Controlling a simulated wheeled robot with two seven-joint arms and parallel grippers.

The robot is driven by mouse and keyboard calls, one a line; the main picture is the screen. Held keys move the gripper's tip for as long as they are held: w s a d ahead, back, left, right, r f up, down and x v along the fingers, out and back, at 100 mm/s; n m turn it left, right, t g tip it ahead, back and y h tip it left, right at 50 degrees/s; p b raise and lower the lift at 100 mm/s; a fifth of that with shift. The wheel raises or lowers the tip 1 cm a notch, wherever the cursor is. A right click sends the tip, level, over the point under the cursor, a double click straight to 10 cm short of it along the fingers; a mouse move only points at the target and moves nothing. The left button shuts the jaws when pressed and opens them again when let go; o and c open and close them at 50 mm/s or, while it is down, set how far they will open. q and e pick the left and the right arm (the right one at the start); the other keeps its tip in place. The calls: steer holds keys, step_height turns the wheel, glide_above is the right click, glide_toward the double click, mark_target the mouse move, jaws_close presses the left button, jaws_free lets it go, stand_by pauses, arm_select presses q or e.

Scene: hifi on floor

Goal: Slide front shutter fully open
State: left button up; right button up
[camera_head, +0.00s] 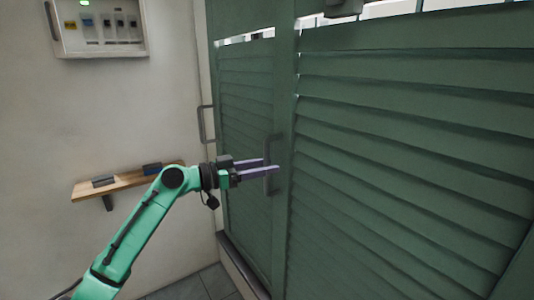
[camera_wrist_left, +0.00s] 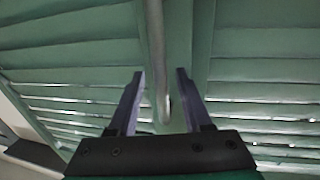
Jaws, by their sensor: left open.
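Green louvred shutter panels stand upright, a narrower left panel (camera_head: 245,100) and a wide right panel (camera_head: 420,130) at a different angle. A grey vertical bar handle (camera_head: 268,187) is by the upright where they meet; I cannot tell which panel bears it. My left gripper (camera_head: 273,164) is open at this handle, its purple fingers pointing right. In the left wrist view the handle (camera_wrist_left: 156,45) runs down between the open fingers (camera_wrist_left: 160,73), with gaps visible on both sides. A second grey handle (camera_head: 202,125) is at the left panel's left edge. My right gripper is out of view.
A wooden wall shelf (camera_head: 124,183) with small dark items is behind my left arm. A switch box (camera_head: 100,28) with a green light hangs on the pale wall at upper left. A low sill (camera_head: 240,265) runs below the left panel, beside a tiled floor (camera_head: 205,284).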

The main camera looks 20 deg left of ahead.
arm_select(q)
steer(key=shift+w+d, duration=0.25)
steer(key=shift+w, duration=0.15)
steer(key=shift+s, duration=0.1)
jaws_close()
steer(key=shift+f, duration=0.1)
stand_by(1.0)
